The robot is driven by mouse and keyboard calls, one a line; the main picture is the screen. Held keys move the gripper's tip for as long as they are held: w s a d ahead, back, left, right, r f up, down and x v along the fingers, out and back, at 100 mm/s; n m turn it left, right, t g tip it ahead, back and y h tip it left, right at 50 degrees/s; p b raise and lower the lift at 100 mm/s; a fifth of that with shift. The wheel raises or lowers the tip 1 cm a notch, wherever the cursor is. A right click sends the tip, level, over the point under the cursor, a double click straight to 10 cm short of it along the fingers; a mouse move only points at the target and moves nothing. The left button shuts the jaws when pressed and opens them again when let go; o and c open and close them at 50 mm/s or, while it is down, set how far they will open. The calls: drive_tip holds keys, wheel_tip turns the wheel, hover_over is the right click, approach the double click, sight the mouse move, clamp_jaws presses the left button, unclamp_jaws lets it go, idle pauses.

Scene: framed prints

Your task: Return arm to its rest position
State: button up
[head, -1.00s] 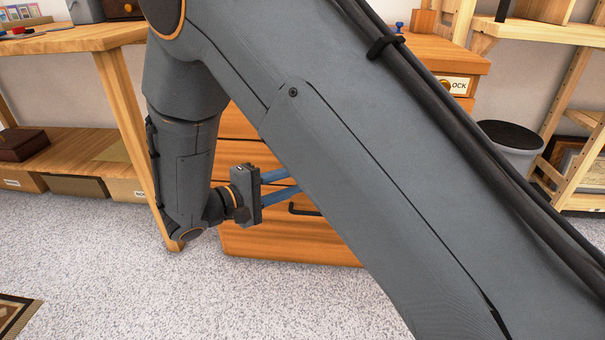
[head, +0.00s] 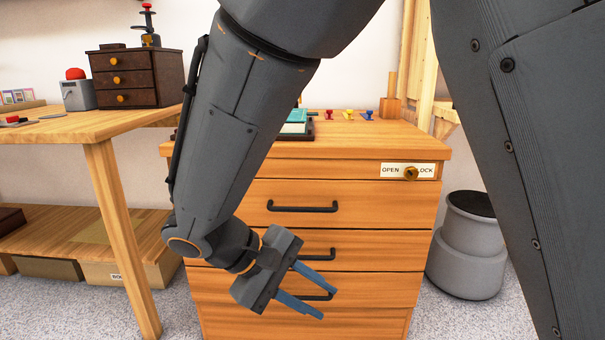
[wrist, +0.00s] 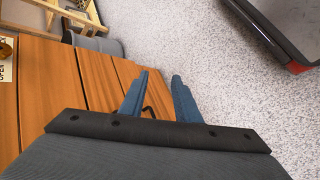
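My gripper (head: 312,290) hangs in front of the lower drawers of a wooden drawer cabinet (head: 345,228) in the head view. Its two blue fingers are apart with nothing between them. In the wrist view the fingers (wrist: 158,97) also stand apart over the carpet beside the cabinet's front, and a black drawer handle shows partly behind them. My arm comes down from the top of the head view, bent, with another link along the right side. The cabinet drawers look closed.
A wooden workbench (head: 95,125) with a small dark drawer box (head: 136,78) stands at left. A grey bin (head: 468,245) stands right of the cabinet. A sign and brass knob (head: 411,173) sit on the cabinet's top front. Speckled carpet (wrist: 215,75) is open before the cabinet.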

drive_tip(key=s+a+r+m+g+y+p, duration=0.1)
drive_tip(key=s+a+r+y+p, duration=0.1)
drive_tip(key=s+r+y, duration=0.45)
drive_tip(key=s+a+r+m+g+y+p, duration=0.15)
drive_tip(key=s+y, duration=0.25)
drive_tip(key=s, duration=0.6)
drive_tip(key=d+r+m+p, duration=0.2)
drive_tip(key=d+r+p, duration=0.5)
drive_tip(key=p, duration=0.5)
drive_tip(key=d+r+m+h+p, duration=0.1)
drive_tip(key=d+r+p, duration=0.5)
drive_tip(key=r+p, duration=0.6)
drive_tip(key=d+r+m+h+p, duration=0.1)
drive_tip(key=d+r+m+p, duration=0.1)
drive_tip(key=d+r+p, duration=0.5)
wheel_tip(320, 180, up, 3)
drive_tip(key=p, duration=0.7)
drive_tip(key=shift+d+m, duration=0.3)
drive_tip(key=shift+m, duration=0.05)
